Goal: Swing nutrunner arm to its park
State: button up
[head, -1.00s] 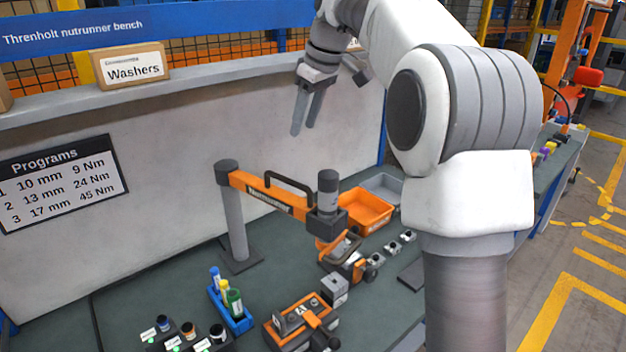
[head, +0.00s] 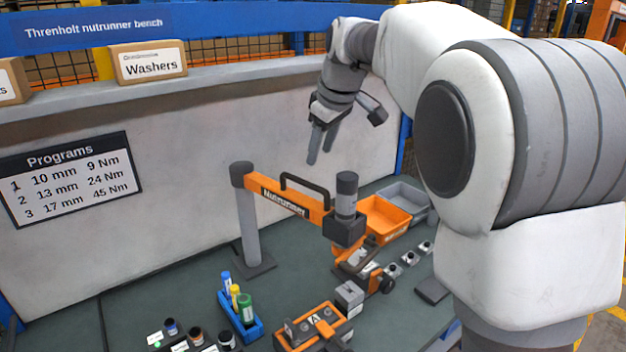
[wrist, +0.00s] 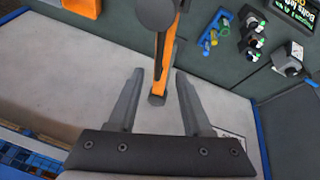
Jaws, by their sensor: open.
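The orange nutrunner arm (head: 278,197) reaches right and toward me from a grey post (head: 250,222) standing on the green bench. A black handle (head: 304,183) arches over its top, and a dark cylindrical tool head (head: 346,195) sits at its free end. My gripper (head: 318,158) is open and empty, above and behind the arm, in front of the grey back panel. In the wrist view my open gripper (wrist: 155,98) has the orange arm (wrist: 166,60) beyond and between its fingers, with no contact visible. I cannot make out a marked park spot.
Below the tool head stands an orange-black fixture (head: 312,328). A blue rack (head: 240,315) of coloured sockets is left of it. An orange bin (head: 385,218) and a grey bin (head: 408,200) stand at the back right. A shelf holds a Washers box (head: 148,63).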

aim_at(311, 184)
jog(key=x, duration=1)
grip_shut()
dwell(1.2)
